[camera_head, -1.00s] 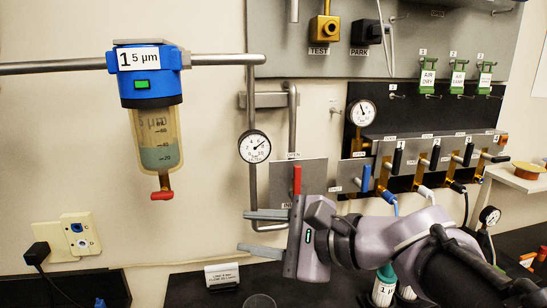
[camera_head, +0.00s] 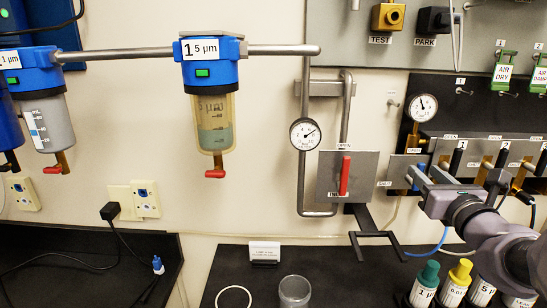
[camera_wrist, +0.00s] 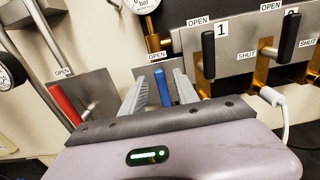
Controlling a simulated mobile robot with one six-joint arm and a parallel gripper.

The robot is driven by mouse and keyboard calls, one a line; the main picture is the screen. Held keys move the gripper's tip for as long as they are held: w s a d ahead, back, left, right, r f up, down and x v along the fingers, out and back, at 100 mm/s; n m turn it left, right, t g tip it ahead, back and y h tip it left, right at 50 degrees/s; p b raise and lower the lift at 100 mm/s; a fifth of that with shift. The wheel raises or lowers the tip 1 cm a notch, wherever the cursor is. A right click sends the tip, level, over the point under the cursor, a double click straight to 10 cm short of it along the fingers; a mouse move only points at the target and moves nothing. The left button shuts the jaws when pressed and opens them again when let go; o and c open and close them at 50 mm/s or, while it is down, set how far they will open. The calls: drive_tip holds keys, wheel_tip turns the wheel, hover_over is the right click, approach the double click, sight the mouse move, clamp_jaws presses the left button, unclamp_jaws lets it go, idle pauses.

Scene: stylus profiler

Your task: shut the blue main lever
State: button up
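The blue main lever (camera_wrist: 162,86) stands upright in the wrist view, just below an OPEN label on its grey plate. My gripper (camera_wrist: 158,85) is open, with one finger on each side of the lever. A gap shows between the left finger and the lever; the right finger is closer, and I cannot tell whether it touches. In the head view my gripper (camera_head: 425,178) is at the plate, and only a little of the blue lever (camera_head: 415,184) shows behind the fingers.
A red lever (camera_head: 344,175) stands upright on a plate to the left. Several black-handled levers (camera_head: 456,162) stand close on the right. A pressure gauge (camera_head: 423,107) sits above. Bottles (camera_head: 425,284) and a clear cup (camera_head: 294,291) stand on the black bench below.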

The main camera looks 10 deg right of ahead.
sight(422, 169)
drive_tip(key=x, duration=0.3)
drive_tip(key=shift+w, duration=0.2)
clamp_jaws()
